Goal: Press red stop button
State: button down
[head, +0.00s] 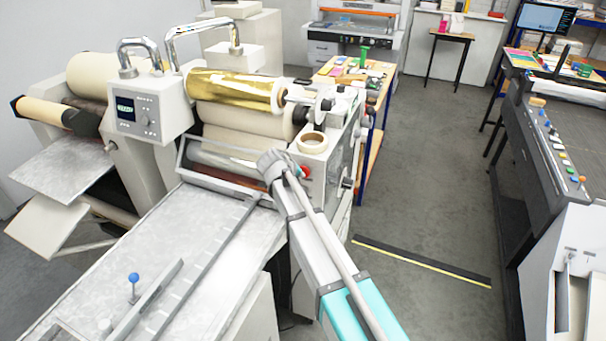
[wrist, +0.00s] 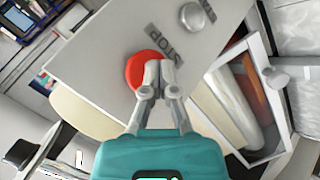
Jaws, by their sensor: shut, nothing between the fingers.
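The round red stop button (wrist: 134,70) sits on a light grey panel (wrist: 95,60) with the word STOP beside it in the wrist view. My gripper (wrist: 160,68) is shut and empty. Its fingertips overlap the right part of the button in the picture; I cannot tell whether they touch it. In the head view the red button (head: 305,172) shows small on the side of the laminating machine (head: 340,130), just right of the end of my arm. My fingers cannot be made out there.
A silver knob (wrist: 195,17) stands on the same panel near the button. The metal feed table (head: 160,260) lies left of my arm. Grey floor (head: 420,200) is open to the right.

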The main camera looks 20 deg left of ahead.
jog(key=shift+s, duration=0.1)
jog(key=shift+s+a, duration=0.1)
jog(key=shift+s, duration=0.6)
jog(key=shift+s+a, duration=0.15)
jog(key=shift+s, duration=2.35)
jog(key=s+d+f+m+g+b, duration=0.1)
jog(key=d+f+m+g+b, duration=0.3)
jog(key=d, duration=0.9)
jog(key=s+d+f+m+g+b, duration=0.1)
jog(key=s+d+f+b, duration=0.15)
jog(key=d+f, duration=0.7)
jog(key=s+d+f+m+g+b, duration=0.1)
jog(key=s+d+b, duration=0.1)
jog(key=d, duration=0.5)
jog(key=s+d+f+m+g+y+b, duration=0.1)
jog(key=s+d+f+b, duration=0.1)
jog(key=s+d, duration=0.3)
jog(key=s+d+f+m+g+y+b, duration=0.1)
jog(key=s+d, duration=0.3)
jog(key=d, duration=0.5)
jog(key=shift+s+d+f+m+g+b, duration=0.15)
jog(key=shift+d+f+m+g+b, duration=0.15)
jog(key=shift+f+m+b, duration=0.25)
